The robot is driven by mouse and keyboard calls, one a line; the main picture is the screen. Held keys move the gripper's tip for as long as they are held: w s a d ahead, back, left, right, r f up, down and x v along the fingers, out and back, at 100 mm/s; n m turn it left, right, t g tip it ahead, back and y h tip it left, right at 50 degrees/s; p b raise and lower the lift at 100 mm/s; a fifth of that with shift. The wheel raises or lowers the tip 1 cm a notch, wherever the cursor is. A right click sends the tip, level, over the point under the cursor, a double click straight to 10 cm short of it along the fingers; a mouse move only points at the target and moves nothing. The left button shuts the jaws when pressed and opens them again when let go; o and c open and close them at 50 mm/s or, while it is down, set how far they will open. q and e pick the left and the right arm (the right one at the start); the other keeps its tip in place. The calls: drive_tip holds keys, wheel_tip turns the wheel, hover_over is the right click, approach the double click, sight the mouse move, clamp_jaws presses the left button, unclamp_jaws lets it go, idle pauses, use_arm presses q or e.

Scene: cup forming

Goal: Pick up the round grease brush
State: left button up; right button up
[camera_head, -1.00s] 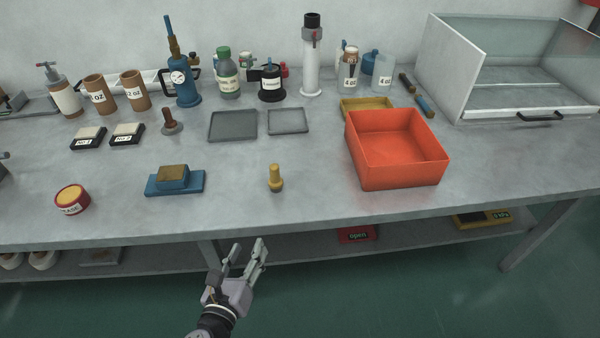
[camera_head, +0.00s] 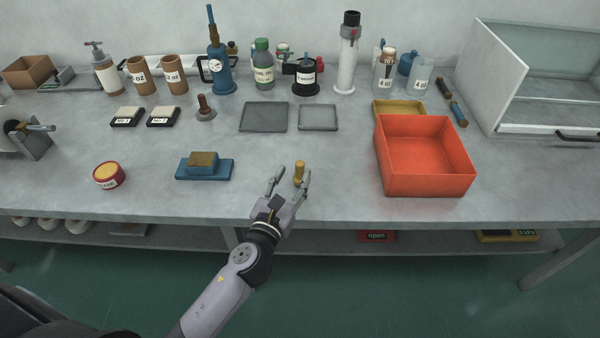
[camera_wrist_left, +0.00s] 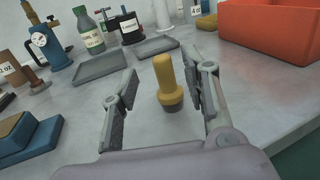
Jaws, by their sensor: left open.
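The round grease brush (camera_head: 299,172) has a yellow handle and a dark round base. It stands upright on the grey workbench near the front edge. My left gripper (camera_head: 289,178) is open at the bench's front, with its fingers reaching toward the brush. In the left wrist view the brush (camera_wrist_left: 168,82) stands between the two spread fingers, near their tips, and neither finger clearly touches it. In the head view the right fingertip partly covers the brush's lower part. My right gripper is not in view.
An orange bin (camera_head: 424,160) stands to the right of the brush. A blue block with a brown top (camera_head: 204,168) lies to the left, and a red and yellow tin (camera_head: 108,175) farther left. Flat grey trays (camera_head: 264,117) lie behind. The bench around the brush is clear.

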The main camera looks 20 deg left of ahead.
sight(298, 166)
use_arm(q)
drive_tip(key=w, duration=0.3)
drive_tip(key=w+p, duration=0.1)
drive_tip(key=shift+w+d+r, duration=0.15)
drive_tip(key=shift+d+r, duration=0.05)
drive_tip(key=shift+r, duration=0.05)
drive_tip(key=shift+w+f, duration=0.1)
drive_tip(key=shift+w, duration=0.45)
drive_tip(key=shift+c, duration=0.4)
clamp_jaws()
